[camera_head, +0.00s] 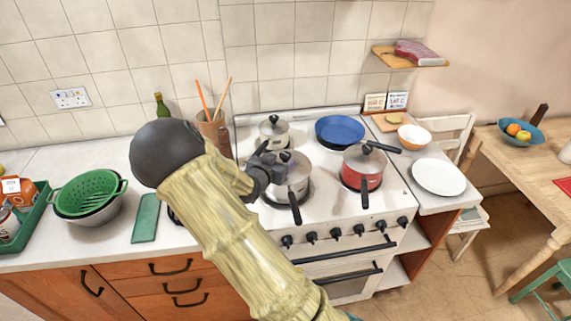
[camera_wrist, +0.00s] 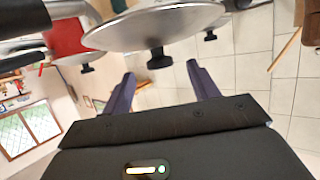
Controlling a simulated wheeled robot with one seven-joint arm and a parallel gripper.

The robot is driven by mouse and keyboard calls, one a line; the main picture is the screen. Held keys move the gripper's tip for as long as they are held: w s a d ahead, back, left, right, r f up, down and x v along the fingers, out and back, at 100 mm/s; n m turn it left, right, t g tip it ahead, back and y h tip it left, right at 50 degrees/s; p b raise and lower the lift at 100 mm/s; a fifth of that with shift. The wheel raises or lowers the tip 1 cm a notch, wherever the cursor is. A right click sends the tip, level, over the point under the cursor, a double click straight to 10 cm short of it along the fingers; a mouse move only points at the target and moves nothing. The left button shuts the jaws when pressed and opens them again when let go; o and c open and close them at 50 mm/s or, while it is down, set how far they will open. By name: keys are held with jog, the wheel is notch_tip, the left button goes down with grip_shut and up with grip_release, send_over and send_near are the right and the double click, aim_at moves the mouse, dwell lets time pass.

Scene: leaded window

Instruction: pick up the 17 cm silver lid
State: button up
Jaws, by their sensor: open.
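A silver pot (camera_head: 292,186) with a silver lid stands on the front left of the hob, partly hidden by my gripper (camera_head: 270,163). In the wrist view a large silver lid (camera_wrist: 185,22) with a black knob (camera_wrist: 158,58) fills the top, seen upside down. My gripper (camera_wrist: 162,76) is open there and empty, with the knob lying just beyond and between its purple fingertips. Another silver lidded pot (camera_head: 273,132) stands behind on the hob. A red pot (camera_head: 361,181) with a silver lid (camera_head: 365,159) stands on the right. I cannot tell the lids' sizes.
A blue pan (camera_head: 340,131) sits at the back right of the hob. Pot handles stick out towards the hob's front. Left of the stove, a utensil pot (camera_head: 213,128) and green colander (camera_head: 87,192) stand on the worktop. A white plate (camera_head: 438,176) lies right.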

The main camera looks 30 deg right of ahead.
aim_at(285, 154)
jog(key=shift+w+d+p, duration=0.25)
jog(key=shift+d+p, duration=0.05)
jog(key=shift+d, duration=0.1)
jog(key=p+x, duration=0.1)
jog(key=x, duration=0.2)
jog(key=shift+w+d, duration=0.2)
jog(key=shift+d, duration=0.05)
jog(key=shift+w+d+f, duration=0.2)
jog(key=shift+w+d, duration=0.05)
jog(key=c, duration=1.2)
jog(key=shift+o, duration=0.2)
jog(key=shift+r, duration=0.15)
notch_tip(285, 154, up, 10)
jog(key=shift+f+b, duration=0.1)
jog(key=shift+b, duration=0.25)
